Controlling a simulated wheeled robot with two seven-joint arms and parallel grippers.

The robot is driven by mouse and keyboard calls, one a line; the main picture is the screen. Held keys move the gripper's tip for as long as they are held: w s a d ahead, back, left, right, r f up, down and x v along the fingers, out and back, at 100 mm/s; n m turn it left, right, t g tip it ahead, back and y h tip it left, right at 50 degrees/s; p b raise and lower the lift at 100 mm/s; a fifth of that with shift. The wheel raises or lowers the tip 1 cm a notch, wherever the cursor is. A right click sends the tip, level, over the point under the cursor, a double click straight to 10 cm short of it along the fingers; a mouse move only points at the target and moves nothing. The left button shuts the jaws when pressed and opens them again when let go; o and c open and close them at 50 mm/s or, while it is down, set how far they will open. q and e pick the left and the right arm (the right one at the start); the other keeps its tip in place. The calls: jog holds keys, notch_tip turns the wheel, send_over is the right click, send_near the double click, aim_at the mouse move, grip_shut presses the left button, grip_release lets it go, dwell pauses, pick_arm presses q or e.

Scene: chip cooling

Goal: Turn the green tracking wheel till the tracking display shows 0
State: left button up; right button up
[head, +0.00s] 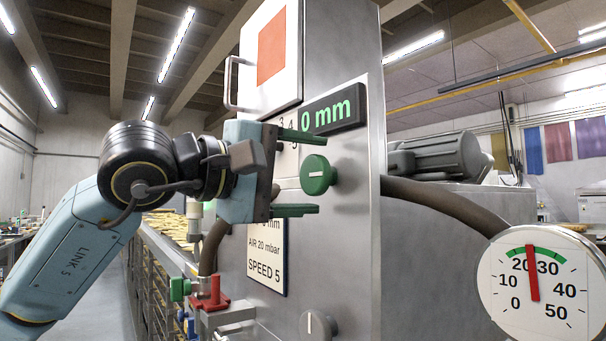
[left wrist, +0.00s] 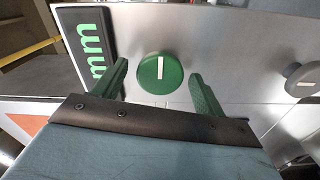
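The green tracking wheel (head: 317,175) sits on the front of the grey metal cabinet. It has a pale mark across its face and also shows in the left wrist view (left wrist: 160,74). The tracking display (head: 335,109) above it reads "0 mm" in green on black; its left part is close to the white panel, and the left wrist view shows only "mm" on the display (left wrist: 86,50). My left gripper (head: 300,172) is open, with one green finger above the wheel and one below. Both fingers stand apart from the wheel. My right gripper is not in view.
A grey knob (head: 318,325) sits lower on the cabinet. A round gauge (head: 540,285) at the right points between 20 and 30. A dark hose (head: 450,205) runs toward it. A cabinet door with a handle (head: 230,82) is at upper left. A red valve piece (head: 212,298) stands below my gripper.

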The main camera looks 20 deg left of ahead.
pick_arm(q)
jog(key=b+v, duration=0.2)
jog(key=v, duration=1.1)
jog(key=shift+s, duration=0.15)
